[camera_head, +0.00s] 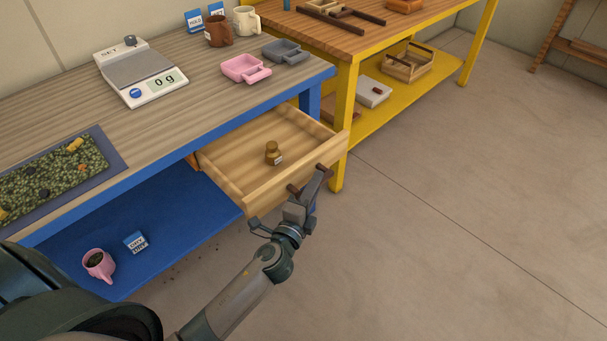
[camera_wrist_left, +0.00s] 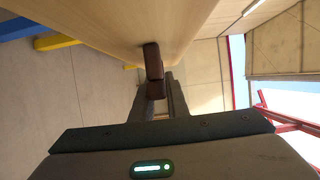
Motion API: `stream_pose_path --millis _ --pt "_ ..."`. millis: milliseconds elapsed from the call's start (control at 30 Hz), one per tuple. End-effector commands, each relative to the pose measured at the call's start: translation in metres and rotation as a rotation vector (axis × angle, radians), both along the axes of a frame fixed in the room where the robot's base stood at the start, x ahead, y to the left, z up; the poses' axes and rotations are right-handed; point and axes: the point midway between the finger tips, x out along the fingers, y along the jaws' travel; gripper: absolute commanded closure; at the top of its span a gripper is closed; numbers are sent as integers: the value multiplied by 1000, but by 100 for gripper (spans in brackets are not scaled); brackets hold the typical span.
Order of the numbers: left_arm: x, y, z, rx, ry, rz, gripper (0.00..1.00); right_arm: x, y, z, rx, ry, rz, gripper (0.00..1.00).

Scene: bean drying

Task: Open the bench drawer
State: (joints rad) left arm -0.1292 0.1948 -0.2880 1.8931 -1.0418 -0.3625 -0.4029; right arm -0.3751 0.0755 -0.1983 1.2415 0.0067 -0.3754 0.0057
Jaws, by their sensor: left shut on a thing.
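The bench drawer (camera_head: 277,188) is pulled out from under the blue bench, and its light wood box shows open at the top. A small brown bottle-like weight (camera_head: 272,152) with a pale label stands inside it. My left gripper (camera_head: 316,181) is shut on the dark drawer handle (camera_head: 293,189) at the drawer's front. In the left wrist view the dark brown handle (camera_wrist_left: 153,62) sits between the fingertips, against the pale drawer front (camera_wrist_left: 110,25). My right gripper is not in view.
The bench top (camera_head: 190,115) holds a scale (camera_head: 140,75), a pink tray (camera_head: 245,69), a grey tray (camera_head: 285,51), mugs and a mat of beans. A yellow table (camera_head: 345,110) stands close beyond the drawer. A pink mug (camera_head: 99,264) is on the blue lower shelf. Open floor lies to the right.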

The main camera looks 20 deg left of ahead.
Motion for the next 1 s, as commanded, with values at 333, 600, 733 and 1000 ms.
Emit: stream_pose_path --millis 333,600,733,1000 --pt "-3 -7 -1 0 2 -1 100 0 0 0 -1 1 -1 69" --pt "-3 -6 -1 1 1 -1 67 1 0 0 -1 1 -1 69" --pt "-3 -6 -1 1 1 -1 67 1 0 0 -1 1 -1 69" --pt "-8 -6 -1 0 0 -1 67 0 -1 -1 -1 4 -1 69"
